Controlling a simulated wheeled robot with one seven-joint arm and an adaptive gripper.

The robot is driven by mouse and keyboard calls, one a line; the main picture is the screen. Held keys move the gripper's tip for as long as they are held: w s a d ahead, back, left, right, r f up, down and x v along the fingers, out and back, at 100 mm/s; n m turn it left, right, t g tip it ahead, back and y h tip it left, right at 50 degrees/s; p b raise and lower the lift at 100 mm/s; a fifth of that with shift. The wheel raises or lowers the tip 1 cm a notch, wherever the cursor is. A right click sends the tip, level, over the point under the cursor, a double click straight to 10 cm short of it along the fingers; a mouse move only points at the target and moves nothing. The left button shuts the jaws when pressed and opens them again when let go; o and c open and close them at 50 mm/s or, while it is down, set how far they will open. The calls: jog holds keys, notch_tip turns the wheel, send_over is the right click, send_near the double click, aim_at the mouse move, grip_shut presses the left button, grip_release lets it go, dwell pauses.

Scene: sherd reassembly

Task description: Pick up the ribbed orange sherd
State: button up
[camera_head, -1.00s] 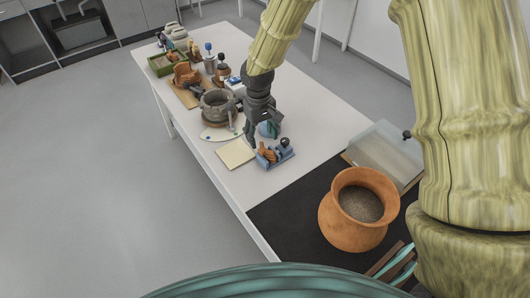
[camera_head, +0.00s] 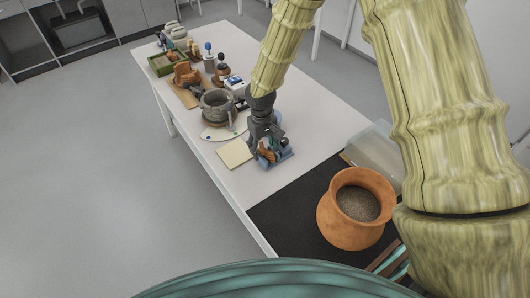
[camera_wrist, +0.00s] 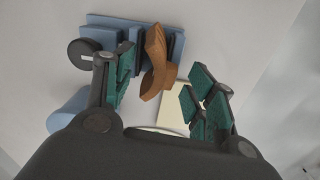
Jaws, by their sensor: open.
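The ribbed orange sherd (camera_wrist: 157,65) stands in a blue holder (camera_wrist: 107,24) in the wrist view. In the head view the sherd (camera_head: 266,154) is a small orange patch on the blue holder (camera_head: 284,159), partly covered by my gripper (camera_head: 262,145). In the wrist view my gripper (camera_wrist: 158,100) is open, with green-padded fingers on the left and right of the sherd. The sherd's lower end lies between the fingers. I cannot tell whether either finger touches it. The left finger covers part of the holder.
A cream square pad (camera_head: 235,153) lies left of the holder. A grey pot (camera_head: 217,106) stands behind on a white palette-like board. A large orange pot (camera_head: 356,208) stands on the black mat (camera_head: 293,205) at front right, beside a clear box (camera_head: 374,151).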

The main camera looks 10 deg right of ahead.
jog(key=c, duration=0.9)
jog(key=shift+c, duration=0.2)
